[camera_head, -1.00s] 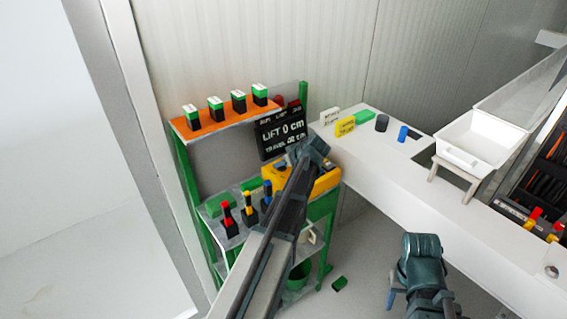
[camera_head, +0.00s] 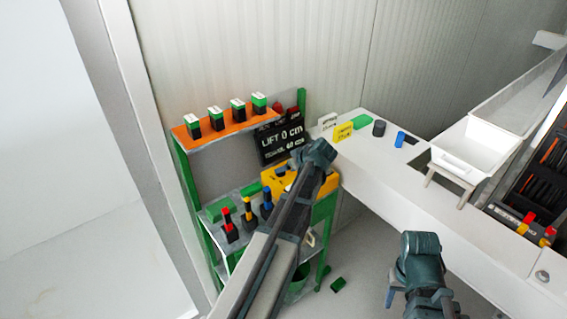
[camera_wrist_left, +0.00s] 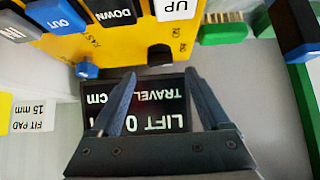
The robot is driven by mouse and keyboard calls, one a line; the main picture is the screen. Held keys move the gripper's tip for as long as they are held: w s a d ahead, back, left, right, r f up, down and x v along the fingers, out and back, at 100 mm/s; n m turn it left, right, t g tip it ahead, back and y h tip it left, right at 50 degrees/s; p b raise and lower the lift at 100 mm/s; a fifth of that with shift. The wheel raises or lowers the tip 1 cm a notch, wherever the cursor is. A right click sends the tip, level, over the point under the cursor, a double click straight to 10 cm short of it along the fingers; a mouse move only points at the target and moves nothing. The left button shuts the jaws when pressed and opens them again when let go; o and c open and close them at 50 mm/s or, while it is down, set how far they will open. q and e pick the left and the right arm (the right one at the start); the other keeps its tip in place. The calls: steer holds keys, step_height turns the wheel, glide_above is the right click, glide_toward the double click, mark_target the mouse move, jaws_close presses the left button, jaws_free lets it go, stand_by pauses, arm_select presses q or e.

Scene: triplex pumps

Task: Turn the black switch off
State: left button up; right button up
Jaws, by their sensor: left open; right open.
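The yellow control box (camera_head: 272,178) stands on the green-framed rack, partly hidden by my left arm in the head view. In the left wrist view its yellow face (camera_wrist_left: 120,52) shows, upside down, with a small black switch (camera_wrist_left: 160,55) near its edge. The switch's setting is too small to read. My left gripper (camera_wrist_left: 160,76) is open and empty. Its fingertips lie just short of the switch in the picture, one to each side; contact does not show. In the head view the left jaws are hidden behind the wrist. My right gripper (camera_head: 393,298) is open, low at centre right.
A blue knob (camera_wrist_left: 87,70) and DOWN (camera_wrist_left: 113,10) and UP (camera_wrist_left: 178,8) buttons sit near the switch. A black LIFT display (camera_head: 280,142) stands behind the box. Bottle-like items (camera_head: 229,226) stand left of my arm. A white bench (camera_head: 400,185) runs right.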

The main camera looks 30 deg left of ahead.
arm_select(q)
steer(key=p+v, duration=0.5)
steer(key=v, duration=0.4)
arm_select(e)
step_height(320, 180, up, 7)
steer(key=shift+f, duration=0.2)
arm_select(q)
steer(key=shift+s+d+r, duration=0.1)
steer(key=shift+d, duration=0.05)
steer(key=s+d+f+m+g+h+b, duration=0.1)
steer(key=s+d+f+m+g+h, duration=0.1)
steer(key=s+d+m, duration=0.6)
steer(key=s+d+f+m+g+h, duration=0.1)
steer(key=s+d+f+m+h, duration=0.4)
steer(key=s+d+m, duration=0.4)
steer(key=s+d+f, duration=0.1)
steer(key=s+d, duration=0.4)
steer(key=d, duration=0.6)
steer(key=shift+s+f+g+b, duration=0.2)
steer(key=shift+s+g+b, duration=0.05)
steer(key=shift+g+b, duration=0.15)
arm_select(e)
step_height(320, 180, down, 2)
steer(key=shift+f, duration=0.1)
arm_select(q)
steer(key=shift+d, duration=0.15)
